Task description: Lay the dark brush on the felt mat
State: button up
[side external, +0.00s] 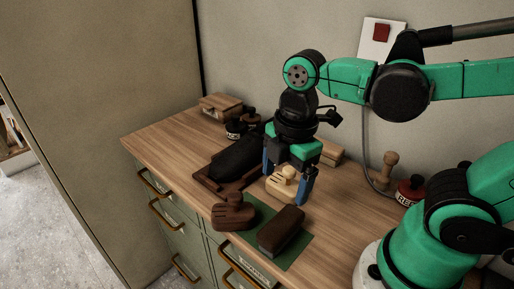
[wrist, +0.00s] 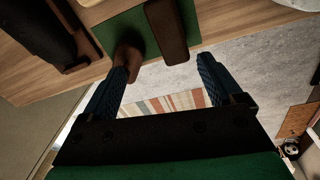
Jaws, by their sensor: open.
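The dark brush (side external: 281,229), a dark brown block with rounded ends, lies on the green felt mat (side external: 294,258) near the bench's front edge. In the wrist view, the brush (wrist: 166,30) is on the right part of the mat (wrist: 121,29), and its near end reaches about the mat's edge. My gripper (side external: 286,182) is open, its blue fingers apart and empty, above and behind the brush. In the wrist view my gripper (wrist: 166,72) has the brush beyond the gap between its fingertips. Any contact underneath the brush is hidden.
A pale wooden knobbed piece (side external: 281,187) is behind my fingers. A dark shoe (side external: 236,158) lies in a wooden tray further back.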

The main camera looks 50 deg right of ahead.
jog(key=w+d+r+m+t, duration=0.1)
jog(key=w+d+m+t, duration=0.2)
jog(key=m, duration=1.3)
jog(key=w+t, duration=0.1)
jog(key=t, duration=0.2)
jog(key=shift+w+d, duration=0.3)
jog(key=shift+d, duration=0.1)
